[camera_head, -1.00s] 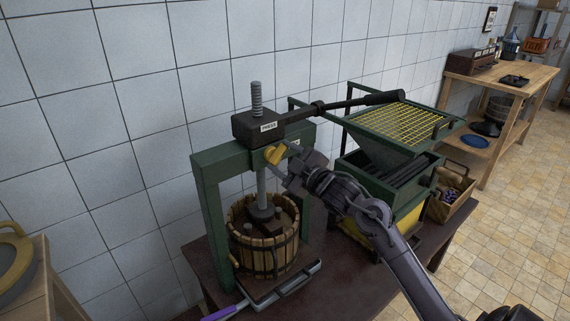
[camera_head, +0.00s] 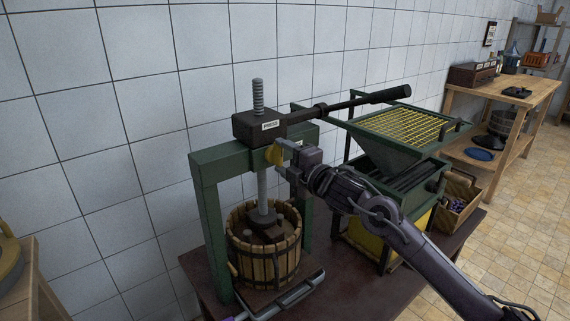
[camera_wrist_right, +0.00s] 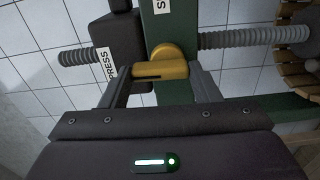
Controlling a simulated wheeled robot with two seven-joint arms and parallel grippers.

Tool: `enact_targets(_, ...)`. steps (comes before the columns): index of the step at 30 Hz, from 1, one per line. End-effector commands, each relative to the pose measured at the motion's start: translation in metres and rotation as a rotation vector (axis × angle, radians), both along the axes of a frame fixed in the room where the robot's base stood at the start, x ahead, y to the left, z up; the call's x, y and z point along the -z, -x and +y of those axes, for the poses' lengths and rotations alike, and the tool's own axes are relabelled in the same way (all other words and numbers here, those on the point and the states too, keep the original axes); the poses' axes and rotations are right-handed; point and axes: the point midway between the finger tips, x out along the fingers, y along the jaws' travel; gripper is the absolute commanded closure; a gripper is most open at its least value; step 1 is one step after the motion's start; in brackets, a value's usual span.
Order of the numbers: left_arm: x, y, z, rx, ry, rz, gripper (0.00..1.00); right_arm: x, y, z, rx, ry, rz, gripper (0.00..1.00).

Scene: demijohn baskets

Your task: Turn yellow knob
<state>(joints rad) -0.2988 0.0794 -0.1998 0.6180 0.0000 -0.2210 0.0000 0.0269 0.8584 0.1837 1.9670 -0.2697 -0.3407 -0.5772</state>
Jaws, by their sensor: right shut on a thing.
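The yellow knob (camera_head: 274,155) is on the front of the green press frame (camera_head: 208,215), under the dark block labelled PRESS (camera_head: 258,128). My right gripper (camera_head: 280,158) comes from the right and is shut on the yellow knob. The finger contact is partly hidden in the head view. My left gripper is not in view.
A slatted wooden basket (camera_head: 264,245) stands under the press screw. A long black lever (camera_head: 350,104) reaches right above my arm. A green crusher with a yellow grid (camera_head: 400,125) stands close on the right. A wooden table (camera_head: 460,90) stands behind on the right.

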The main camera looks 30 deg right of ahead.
Motion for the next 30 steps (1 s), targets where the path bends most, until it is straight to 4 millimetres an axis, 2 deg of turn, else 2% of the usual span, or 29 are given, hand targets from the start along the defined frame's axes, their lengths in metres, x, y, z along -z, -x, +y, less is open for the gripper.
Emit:
enact_targets(10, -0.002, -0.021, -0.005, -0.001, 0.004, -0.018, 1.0, 0.001, 0.0, 0.001, -0.002, 0.05, -0.001, 0.66)
enact_targets(19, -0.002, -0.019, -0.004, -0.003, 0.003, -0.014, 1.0, 0.001, 0.0, 0.001, -0.002, 0.051, 0.0, 0.66)
enact_targets(20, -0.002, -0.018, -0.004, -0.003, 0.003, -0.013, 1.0, 0.002, 0.0, 0.001, -0.002, 0.051, 0.0, 0.41)
enact_targets(24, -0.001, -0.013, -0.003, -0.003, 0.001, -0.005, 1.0, 0.001, 0.0, 0.001, -0.002, 0.05, -0.001, 0.23)
enact_targets(30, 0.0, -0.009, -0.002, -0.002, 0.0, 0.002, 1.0, 0.001, 0.0, 0.001, -0.001, 0.048, -0.002, 0.22)
